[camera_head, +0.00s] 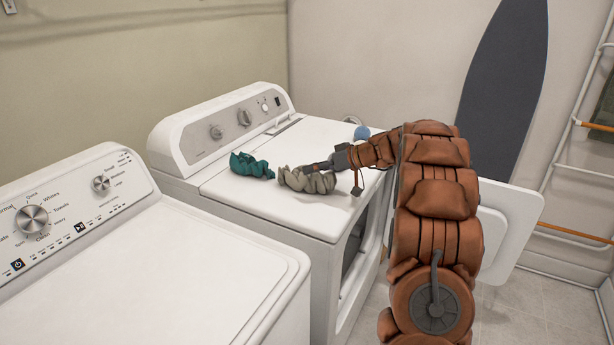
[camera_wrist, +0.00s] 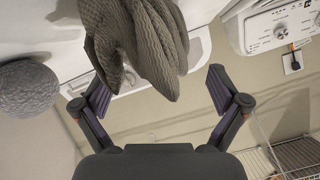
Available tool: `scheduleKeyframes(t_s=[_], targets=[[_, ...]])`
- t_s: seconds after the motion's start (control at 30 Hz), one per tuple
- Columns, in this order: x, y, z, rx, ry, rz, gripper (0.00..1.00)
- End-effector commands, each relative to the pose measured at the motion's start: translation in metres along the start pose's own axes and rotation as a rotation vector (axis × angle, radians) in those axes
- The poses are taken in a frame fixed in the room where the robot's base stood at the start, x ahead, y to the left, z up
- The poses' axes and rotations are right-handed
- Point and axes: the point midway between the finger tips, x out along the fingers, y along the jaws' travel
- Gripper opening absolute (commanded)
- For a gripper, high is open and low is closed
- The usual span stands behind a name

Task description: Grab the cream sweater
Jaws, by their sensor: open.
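The cream sweater (camera_head: 307,181) is a crumpled grey-beige knit bundle on top of the farther white machine, near its front edge. In the wrist view the knit cloth (camera_wrist: 133,38) fills the upper middle. My gripper (camera_wrist: 155,62) is open, with one dark finger on each side of the cloth. The left finger overlaps the cloth's edge in the picture; I cannot tell whether they touch. There is a visible gap to the right finger. In the head view my gripper (camera_head: 326,165) is small, just right of and behind the sweater.
A teal cloth (camera_head: 252,166) lies left of the sweater on the same machine (camera_head: 270,212). A blue ball (camera_head: 361,132) is behind my arm; a grey textured ball (camera_wrist: 27,88) shows in the wrist view. Another white machine (camera_head: 190,275) stands nearer. An ironing board (camera_head: 505,90) leans behind.

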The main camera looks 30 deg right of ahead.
Motion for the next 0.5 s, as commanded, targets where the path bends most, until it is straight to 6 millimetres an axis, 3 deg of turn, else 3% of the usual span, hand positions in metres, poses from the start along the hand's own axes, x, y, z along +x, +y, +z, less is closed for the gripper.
scheduleKeyframes(t_s=[0.13, 0.4, 0.5], targets=[[0.0116, 0.0001, -0.0003, 0.001, 0.000, 0.001, 0.97], [0.0131, 0.0012, 0.0000, 0.000, 0.002, 0.004, 0.97], [0.0130, 0.0012, 0.0000, 0.000, 0.002, 0.004, 0.88]])
